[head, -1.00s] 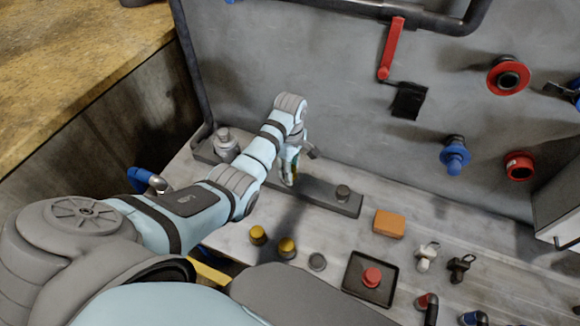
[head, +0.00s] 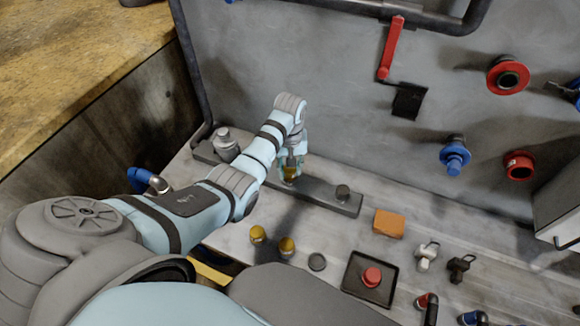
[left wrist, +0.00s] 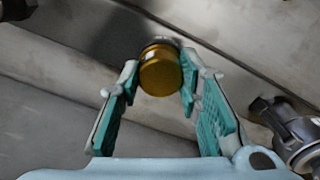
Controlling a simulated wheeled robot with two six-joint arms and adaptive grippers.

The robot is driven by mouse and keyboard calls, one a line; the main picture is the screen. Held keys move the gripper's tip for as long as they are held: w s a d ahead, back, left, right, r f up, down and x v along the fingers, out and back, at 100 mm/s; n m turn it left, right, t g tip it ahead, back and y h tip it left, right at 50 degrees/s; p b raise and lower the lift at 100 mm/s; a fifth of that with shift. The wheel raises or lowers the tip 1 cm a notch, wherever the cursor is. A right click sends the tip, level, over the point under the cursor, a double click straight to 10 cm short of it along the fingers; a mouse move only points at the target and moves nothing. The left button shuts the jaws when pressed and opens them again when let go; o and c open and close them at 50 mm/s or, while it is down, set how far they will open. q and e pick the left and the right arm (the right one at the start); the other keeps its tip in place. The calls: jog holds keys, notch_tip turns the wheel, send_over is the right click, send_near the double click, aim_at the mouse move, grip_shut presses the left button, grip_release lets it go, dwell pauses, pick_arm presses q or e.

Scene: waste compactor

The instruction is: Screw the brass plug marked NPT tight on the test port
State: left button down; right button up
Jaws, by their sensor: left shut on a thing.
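A brass plug (head: 290,174) is at the dark grey strip (head: 325,196) on the bench, between the fingertips of my left gripper (head: 291,165). The left wrist view shows the plug (left wrist: 160,72) as a round golden cap, with the two teal-padded fingers (left wrist: 158,75) shut on its sides. The plug stands at the strip; the port under it is hidden, so I cannot tell how far it is seated. No NPT mark is readable. Two more brass-coloured plugs, one (head: 258,234) and another (head: 287,246), stand on the bench in front. My right gripper is not in view.
A dark post (head: 343,192) and a grey fitting (head: 225,144) stand at opposite ends of the strip. The grey wall (head: 300,60) rises behind.

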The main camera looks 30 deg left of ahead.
pick_arm(q)
jog(key=m, duration=0.5)
jog(key=m, duration=0.5)
jog(key=c, duration=1.1)
grip_release()
jog(key=shift+c, duration=0.3)
